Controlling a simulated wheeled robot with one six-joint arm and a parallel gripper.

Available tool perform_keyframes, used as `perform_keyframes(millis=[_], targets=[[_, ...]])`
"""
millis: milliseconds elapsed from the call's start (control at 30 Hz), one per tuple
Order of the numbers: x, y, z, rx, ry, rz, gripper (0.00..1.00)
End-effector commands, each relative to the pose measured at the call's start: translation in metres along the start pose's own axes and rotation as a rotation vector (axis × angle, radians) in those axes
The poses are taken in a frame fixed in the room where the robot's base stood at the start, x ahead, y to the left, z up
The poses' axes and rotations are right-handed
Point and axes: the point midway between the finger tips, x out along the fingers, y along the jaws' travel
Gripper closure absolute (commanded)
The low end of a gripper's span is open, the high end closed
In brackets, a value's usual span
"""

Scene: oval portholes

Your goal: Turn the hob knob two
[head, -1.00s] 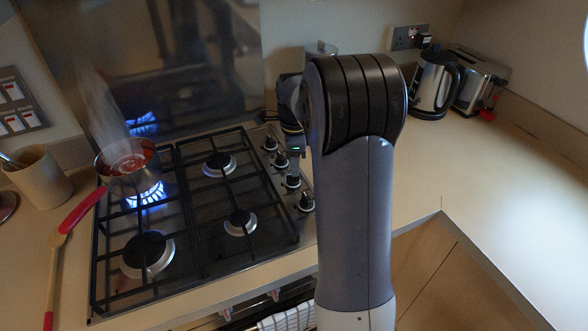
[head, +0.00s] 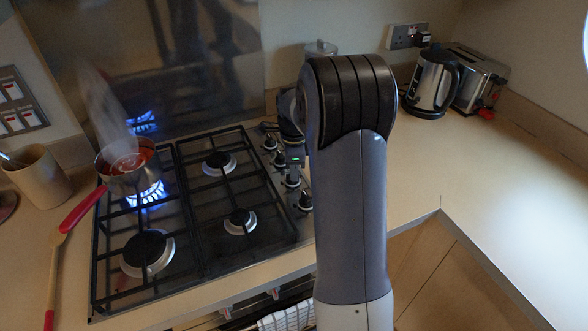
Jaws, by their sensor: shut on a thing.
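The gas hob (head: 202,245) has a column of dark knobs along its right edge. The back knob (head: 269,143), the one in front of it (head: 280,159) and the front knob (head: 305,202) show clear of my gripper. My gripper (head: 293,173) points down over the third knob from the back (head: 292,182) and is shut on it. The fingers are small and partly hidden, so the knob's exact angle cannot be read. No labels on the knobs can be read.
A steaming red-handled pan (head: 128,178) stands over a lit blue flame at the back left burner. The other burners show no flame. A kettle (head: 432,84) and toaster (head: 476,80) stand at the back right. The right worktop (head: 510,190) is mostly clear.

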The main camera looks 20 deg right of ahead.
Motion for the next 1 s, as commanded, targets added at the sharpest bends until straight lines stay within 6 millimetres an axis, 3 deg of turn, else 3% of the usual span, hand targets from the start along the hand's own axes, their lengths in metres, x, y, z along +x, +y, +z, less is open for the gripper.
perform_keyframes(millis=[467, 1000], targets=[[-0.0003, -0.0001, 0.0, -0.046, 0.0, 0.0, 1.0], [-0.0005, -0.0018, 0.0005, -0.47, 0.0, 0.001, 1.0]])
